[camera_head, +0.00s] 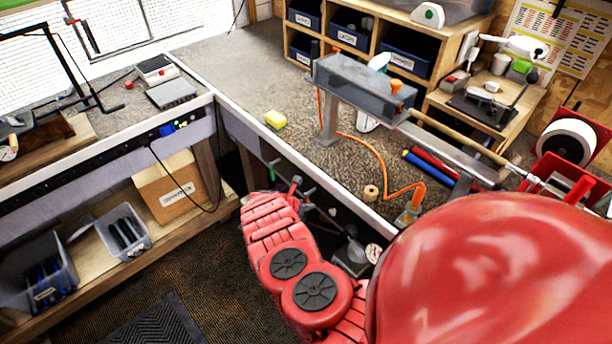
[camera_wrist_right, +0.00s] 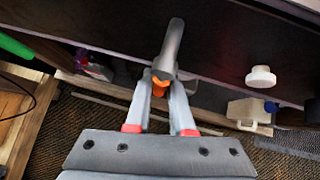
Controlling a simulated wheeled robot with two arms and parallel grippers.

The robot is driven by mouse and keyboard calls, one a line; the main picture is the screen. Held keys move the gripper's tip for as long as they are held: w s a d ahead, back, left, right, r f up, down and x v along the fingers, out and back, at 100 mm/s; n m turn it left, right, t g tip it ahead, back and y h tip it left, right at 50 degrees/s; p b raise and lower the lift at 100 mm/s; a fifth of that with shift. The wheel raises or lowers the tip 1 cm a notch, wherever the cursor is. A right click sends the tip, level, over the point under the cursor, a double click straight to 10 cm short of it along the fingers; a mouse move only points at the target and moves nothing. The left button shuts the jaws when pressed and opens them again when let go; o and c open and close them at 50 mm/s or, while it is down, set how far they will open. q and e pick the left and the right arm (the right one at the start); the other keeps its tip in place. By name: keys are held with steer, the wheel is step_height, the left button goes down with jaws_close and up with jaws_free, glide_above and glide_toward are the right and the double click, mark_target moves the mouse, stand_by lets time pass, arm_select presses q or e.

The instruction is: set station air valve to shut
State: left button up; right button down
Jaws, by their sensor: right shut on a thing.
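My right gripper (camera_wrist_right: 161,82) is at the front of the bench, below its top edge. In the right wrist view its two grey fingers close on a small orange part (camera_wrist_right: 161,88) at a grey, pipe-like piece (camera_wrist_right: 173,48); this appears to be the station air valve. The fingers cover much of the orange part, so its exact turn is hard to read. In the head view my red right forearm (camera_head: 285,250) reaches up to the bench front and hides most of the grip. My left gripper is not in view.
A round gauge (camera_head: 373,253) sits under the bench edge, right of my forearm. A white knob (camera_wrist_right: 261,77) shows right of the grip.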

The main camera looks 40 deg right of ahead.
steer(key=shift+f, duration=0.1)
stand_by(0.3)
steer(key=c, duration=0.8)
jaws_free()
steer(key=shift+a+r, duration=0.25)
steer(key=shift+r, duration=0.15)
steer(key=p+v, duration=0.3)
steer(key=v, duration=1.3)
steer(key=shift+s+a+r+p, duration=0.1)
steer(key=shift+a+r+p, duration=0.05)
steer(key=shift+a+p, duration=0.2)
